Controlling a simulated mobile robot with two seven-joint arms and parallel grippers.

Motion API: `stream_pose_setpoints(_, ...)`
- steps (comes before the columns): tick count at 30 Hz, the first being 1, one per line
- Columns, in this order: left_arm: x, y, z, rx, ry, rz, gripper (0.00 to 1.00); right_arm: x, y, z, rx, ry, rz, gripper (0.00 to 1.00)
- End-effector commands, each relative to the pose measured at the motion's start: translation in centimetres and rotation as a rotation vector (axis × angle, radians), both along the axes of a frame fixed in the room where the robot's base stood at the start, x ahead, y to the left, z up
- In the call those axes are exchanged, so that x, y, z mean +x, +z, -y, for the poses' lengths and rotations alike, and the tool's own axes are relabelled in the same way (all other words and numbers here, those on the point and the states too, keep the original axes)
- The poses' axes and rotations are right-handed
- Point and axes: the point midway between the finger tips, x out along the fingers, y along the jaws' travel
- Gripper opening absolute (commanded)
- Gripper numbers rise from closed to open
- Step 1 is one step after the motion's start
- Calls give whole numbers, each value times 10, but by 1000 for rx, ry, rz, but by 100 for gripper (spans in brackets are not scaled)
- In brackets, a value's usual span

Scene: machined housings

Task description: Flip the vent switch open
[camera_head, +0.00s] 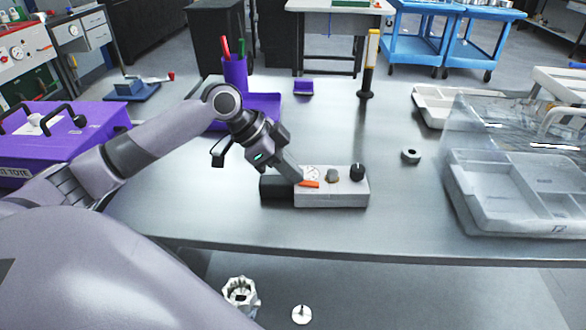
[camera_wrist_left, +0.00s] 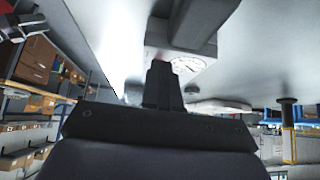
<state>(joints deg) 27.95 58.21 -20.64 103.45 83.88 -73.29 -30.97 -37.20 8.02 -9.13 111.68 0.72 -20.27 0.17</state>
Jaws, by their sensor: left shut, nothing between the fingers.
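A small grey-white control box (camera_head: 350,194) with a dark left end stands near the front edge of the table. On its top are a round dial gauge (camera_head: 313,172), an orange lever (camera_head: 309,184), a brownish knob (camera_head: 333,176) and a black knob (camera_head: 357,171). Which of these is the vent switch I cannot tell for sure. My left gripper (camera_head: 297,178) is shut and empty, its tips at the box beside the orange lever; touching or not is unclear. In the left wrist view the shut fingers (camera_wrist_left: 163,85) point toward the gauge (camera_wrist_left: 188,64). My right gripper is not in view.
A purple tote (camera_head: 70,140) is at the left. A purple pen cup (camera_head: 235,75) stands behind my left arm. A dark ring (camera_head: 410,156) lies right of the box. A clear-lidded grey tray (camera_head: 480,200) fills the right side. The table between is clear.

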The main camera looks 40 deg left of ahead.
Motion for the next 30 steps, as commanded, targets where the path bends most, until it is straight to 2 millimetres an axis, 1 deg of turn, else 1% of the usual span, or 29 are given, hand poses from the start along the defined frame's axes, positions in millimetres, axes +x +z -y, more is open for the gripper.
stream_pose_setpoints(1, -2, -9, -1, -23, 2, 12, 0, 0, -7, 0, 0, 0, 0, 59)
stream_pose_setpoints(3, -2, -12, -1, -63, 2, 41, 0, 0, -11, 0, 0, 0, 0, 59)
stream_pose_setpoints(5, -1, -7, 0, -70, -1, 50, 0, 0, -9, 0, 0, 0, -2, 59)
stream_pose_setpoints(13, -1, -4, 0, -67, -1, 49, 0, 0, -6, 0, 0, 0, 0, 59)
stream_pose_setpoints(24, -1, 10, -1, -67, -1, 47, 0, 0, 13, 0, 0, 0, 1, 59)
stream_pose_setpoints(30, -1, 10, -1, -66, 0, 48, 0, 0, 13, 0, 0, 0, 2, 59)
